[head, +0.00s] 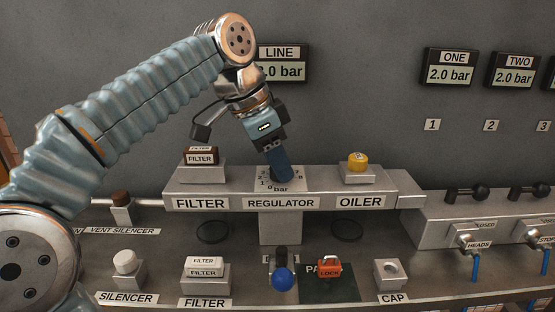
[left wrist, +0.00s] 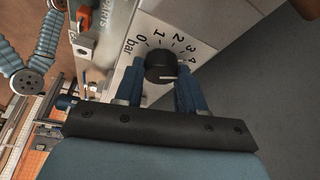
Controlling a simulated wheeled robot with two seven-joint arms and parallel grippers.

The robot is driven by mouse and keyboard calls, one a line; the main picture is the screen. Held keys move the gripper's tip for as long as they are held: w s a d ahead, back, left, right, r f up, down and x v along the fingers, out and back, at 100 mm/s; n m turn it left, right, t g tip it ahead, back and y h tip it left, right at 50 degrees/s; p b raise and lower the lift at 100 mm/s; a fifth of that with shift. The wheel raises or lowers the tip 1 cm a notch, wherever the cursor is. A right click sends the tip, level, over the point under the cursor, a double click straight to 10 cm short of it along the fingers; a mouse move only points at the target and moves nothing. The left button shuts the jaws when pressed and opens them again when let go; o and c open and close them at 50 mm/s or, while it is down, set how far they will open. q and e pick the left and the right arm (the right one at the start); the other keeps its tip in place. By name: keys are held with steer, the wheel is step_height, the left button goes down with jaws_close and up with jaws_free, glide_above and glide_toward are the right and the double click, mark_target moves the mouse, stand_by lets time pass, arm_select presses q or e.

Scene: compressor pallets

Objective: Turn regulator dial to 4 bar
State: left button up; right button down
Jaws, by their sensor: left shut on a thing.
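The regulator dial (left wrist: 159,66) is a black round knob with a white line, on a pale plate with printed numbers, in the left wrist view. Its line points to the right in that view; I cannot tell which number it meets. My left gripper (left wrist: 161,78) is shut on the dial, one blue finger on each side. In the head view my left gripper (head: 279,166) reaches down to the regulator plate (head: 297,184) and hides the dial. The line display (head: 283,71) reads 2.0 bar. My right gripper is not in view.
A filter block (head: 201,157) stands left of the regulator and a yellow oiler cap (head: 358,161) right of it. In front are a silencer (head: 125,262), a blue ball knob (head: 283,279) and a red lock (head: 329,267). Displays one (head: 449,74) and two (head: 515,77) read 2.0 bar.

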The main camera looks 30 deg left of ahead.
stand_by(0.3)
arm_select(q)
steer(key=o, duration=1)
steer(key=shift+o, duration=0.2)
